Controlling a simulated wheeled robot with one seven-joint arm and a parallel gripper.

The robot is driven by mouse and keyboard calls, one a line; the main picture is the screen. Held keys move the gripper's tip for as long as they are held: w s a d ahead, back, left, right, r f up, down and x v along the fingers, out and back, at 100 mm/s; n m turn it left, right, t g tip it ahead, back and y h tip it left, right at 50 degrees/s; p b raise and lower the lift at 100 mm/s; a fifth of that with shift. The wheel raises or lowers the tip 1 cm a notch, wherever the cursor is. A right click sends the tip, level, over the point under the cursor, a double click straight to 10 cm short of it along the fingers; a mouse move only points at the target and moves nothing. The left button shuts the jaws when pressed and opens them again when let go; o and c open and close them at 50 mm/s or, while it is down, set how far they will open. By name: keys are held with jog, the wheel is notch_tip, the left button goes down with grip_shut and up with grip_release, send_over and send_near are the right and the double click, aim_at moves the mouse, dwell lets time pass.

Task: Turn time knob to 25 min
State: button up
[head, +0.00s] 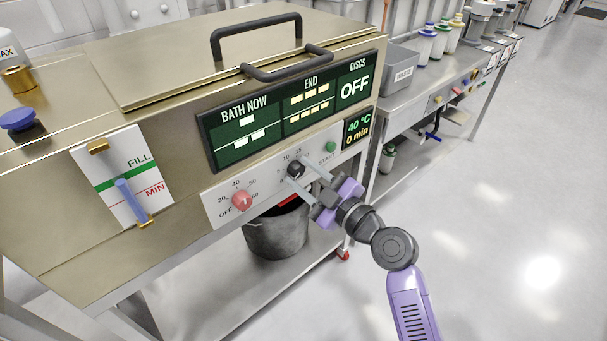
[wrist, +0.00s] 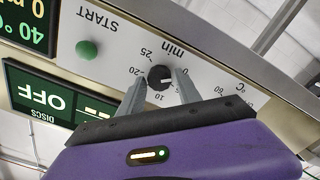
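The black time knob (head: 295,169) sits on the white control strip of the metal bath, marked in minutes. In the wrist view the knob (wrist: 160,77) shows upside down, with marks such as 10, 20 and 25 around it and a pale pointer line. The small display (head: 357,130) reads 40 °C and 0 min. My gripper (head: 298,171) is open, with one finger on each side of the knob. In the wrist view my gripper (wrist: 160,82) straddles the knob, and a gap seems to show beside it. I cannot tell whether either finger touches it.
A red temperature knob (head: 241,200) lies left of the time knob. A green START button (head: 331,147) lies to the right, and shows in the wrist view (wrist: 88,50). The big panel (head: 290,108) shows DISCS OFF. A dark bucket (head: 277,235) stands below.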

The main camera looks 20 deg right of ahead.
grip_shut()
